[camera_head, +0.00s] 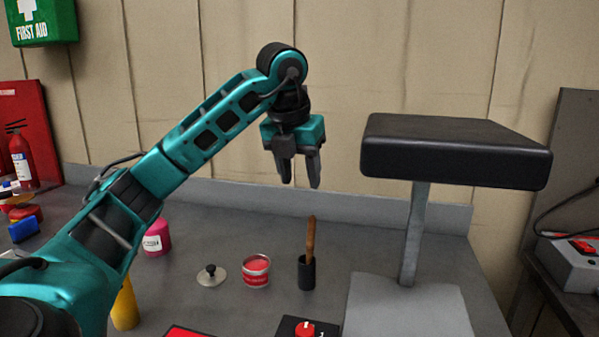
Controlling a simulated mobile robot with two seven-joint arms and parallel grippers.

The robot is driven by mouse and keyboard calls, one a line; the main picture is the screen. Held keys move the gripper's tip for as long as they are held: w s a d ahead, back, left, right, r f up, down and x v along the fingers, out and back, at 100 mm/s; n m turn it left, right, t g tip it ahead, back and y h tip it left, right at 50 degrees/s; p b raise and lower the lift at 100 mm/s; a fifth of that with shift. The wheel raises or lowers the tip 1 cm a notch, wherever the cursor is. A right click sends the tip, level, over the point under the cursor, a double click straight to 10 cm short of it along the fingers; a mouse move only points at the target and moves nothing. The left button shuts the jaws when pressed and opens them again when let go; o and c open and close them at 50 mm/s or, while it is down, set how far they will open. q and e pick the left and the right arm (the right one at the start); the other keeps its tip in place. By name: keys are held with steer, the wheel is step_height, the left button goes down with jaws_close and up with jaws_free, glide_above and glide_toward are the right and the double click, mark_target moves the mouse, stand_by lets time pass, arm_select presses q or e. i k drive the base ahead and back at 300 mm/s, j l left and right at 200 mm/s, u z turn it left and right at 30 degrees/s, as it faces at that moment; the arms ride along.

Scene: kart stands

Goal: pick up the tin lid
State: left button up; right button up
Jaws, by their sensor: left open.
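The tin lid (211,279) is a flat, pale grey disc with a black knob on top. It lies on the grey bench, to the left of a red tin (256,275) and apart from it. The tin shows a red inside and a white label band. My left gripper (300,184) is open and empty, pointing down. It is raised well above the bench, to the right of the lid and higher in the picture. My right gripper is not in view.
A dark cup with a wooden handle (310,240) stands right of the tin. A black padded stand (455,155) rises at the right. A pink bottle (157,238) and a yellow cylinder (125,308) are left, near my arm. A red knob (305,328) is in front.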

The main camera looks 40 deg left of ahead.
mark_target(212, 275)
steer(key=k, duration=1)
